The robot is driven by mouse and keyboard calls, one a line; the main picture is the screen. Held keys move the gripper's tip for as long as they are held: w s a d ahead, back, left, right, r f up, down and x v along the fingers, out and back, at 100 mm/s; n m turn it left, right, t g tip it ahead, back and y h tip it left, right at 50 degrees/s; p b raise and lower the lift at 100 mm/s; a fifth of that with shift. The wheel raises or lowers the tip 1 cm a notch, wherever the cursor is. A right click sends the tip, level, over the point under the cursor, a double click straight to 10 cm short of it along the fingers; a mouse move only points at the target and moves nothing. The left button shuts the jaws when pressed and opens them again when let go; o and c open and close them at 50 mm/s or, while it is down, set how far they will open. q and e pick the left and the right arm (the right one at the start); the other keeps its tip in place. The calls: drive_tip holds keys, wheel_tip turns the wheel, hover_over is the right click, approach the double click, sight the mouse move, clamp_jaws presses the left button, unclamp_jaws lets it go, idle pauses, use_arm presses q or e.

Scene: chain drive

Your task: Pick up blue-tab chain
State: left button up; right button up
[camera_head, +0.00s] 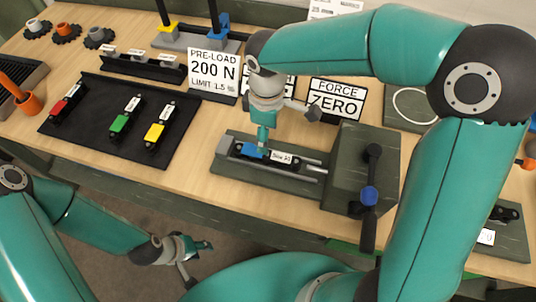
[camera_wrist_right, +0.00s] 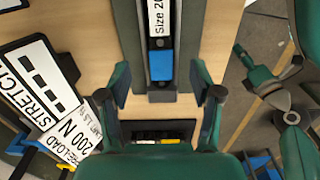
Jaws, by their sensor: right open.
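The blue-tab chain (camera_head: 283,158) lies in the channel of a dark green fixture (camera_head: 232,172), with a white size label beside its blue tab. In the right wrist view the chain's blue tab (camera_wrist_right: 160,66) shows upper centre, label above it. My right gripper (camera_head: 262,143) is right over the blue tab and partly hides it in the head view. In the wrist view my right gripper (camera_wrist_right: 161,90) is open, one finger on each side of the tab, apart from it. My left gripper (camera_head: 200,257) is open and empty, low in front of the bench.
A black tray (camera_head: 80,128) at left holds red, green and yellow-tab chains. Signs (camera_head: 214,72) stand behind the fixture. A block with a black-and-blue lever (camera_head: 370,195) adjoins the fixture's right end. Bare bench lies between tray and fixture.

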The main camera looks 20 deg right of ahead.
sight(267, 157)
wheel_tip(267, 157, down, 3)
drive_tip(key=shift+r, duration=0.15)
drive_tip(key=shift+s+f+p, duration=0.1)
drive_tip(key=shift+f+p, duration=0.5)
drive_tip(key=shift+f, duration=2.3)
drive_tip(key=shift+r, duration=0.1)
clamp_jaws()
